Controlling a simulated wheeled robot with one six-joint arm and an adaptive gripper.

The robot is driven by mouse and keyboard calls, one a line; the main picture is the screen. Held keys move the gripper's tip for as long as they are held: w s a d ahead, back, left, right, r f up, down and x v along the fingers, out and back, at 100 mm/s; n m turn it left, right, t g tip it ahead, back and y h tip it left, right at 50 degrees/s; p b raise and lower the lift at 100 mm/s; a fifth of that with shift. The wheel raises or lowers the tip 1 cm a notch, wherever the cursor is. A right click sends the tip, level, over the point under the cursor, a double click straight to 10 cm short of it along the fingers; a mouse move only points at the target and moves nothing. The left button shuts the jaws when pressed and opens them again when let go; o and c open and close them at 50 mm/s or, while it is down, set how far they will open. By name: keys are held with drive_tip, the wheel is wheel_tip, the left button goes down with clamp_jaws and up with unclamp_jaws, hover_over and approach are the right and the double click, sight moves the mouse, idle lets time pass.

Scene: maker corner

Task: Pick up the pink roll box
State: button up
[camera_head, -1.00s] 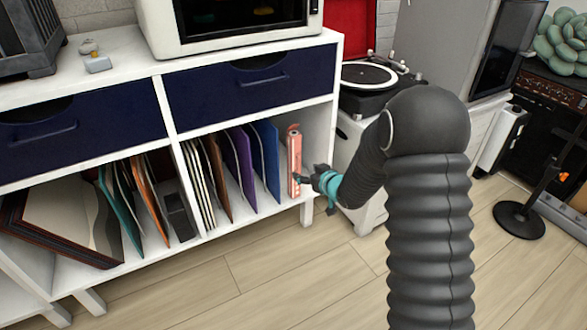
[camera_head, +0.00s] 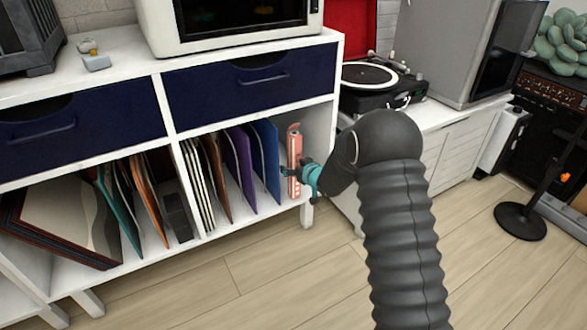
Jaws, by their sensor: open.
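The pink roll box (camera_head: 294,150) stands upright and narrow in the right compartment of the white shelf, close to its right side wall. My gripper (camera_head: 288,172) is at the compartment's opening, level with the box's lower half. Its dark fingers lie across the box and its teal part is just to the right. The jaws are open. I cannot tell whether the fingers touch the box or are around it. A strip of the box behind the fingers is hidden.
A blue folder (camera_head: 266,160) and a purple folder (camera_head: 240,168) stand left of the box. The white shelf (camera_head: 335,75) has its side wall close on the right. A turntable (camera_head: 372,78) sits on a white cabinet further right. The wooden floor (camera_head: 270,275) in front is clear.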

clamp_jaws()
drive_tip(key=shift+r, duration=0.2)
